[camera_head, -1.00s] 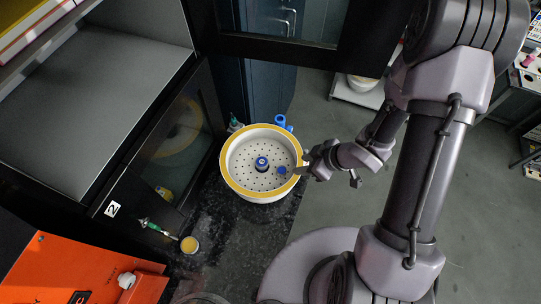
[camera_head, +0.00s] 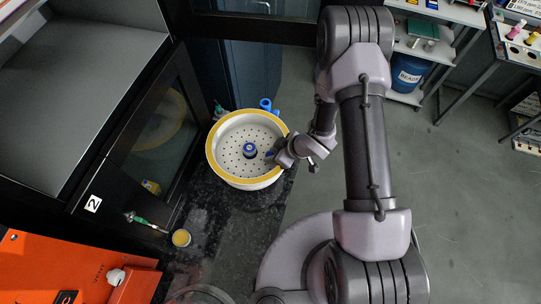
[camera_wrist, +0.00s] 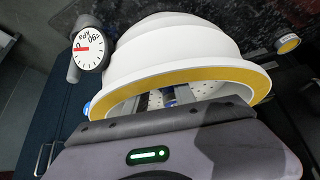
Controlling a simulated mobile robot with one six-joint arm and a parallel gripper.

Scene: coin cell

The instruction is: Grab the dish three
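A white bowl with a yellow rim (camera_head: 214,166) stands on the dark speckled counter, with a perforated plate and a blue-and-white knob (camera_head: 249,150) inside. I cannot make out any dish marked three. My gripper (camera_head: 271,156) reaches over the bowl's right rim, its tip low near the plate by a small blue patch that is too small to identify. In the wrist view the white bowl (camera_wrist: 185,45) fills the middle, and my gripper's body hides most of its opening. The fingertips are mostly hidden, so their opening cannot be told.
A pressure gauge (camera_wrist: 90,50) sits beside the bowl.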

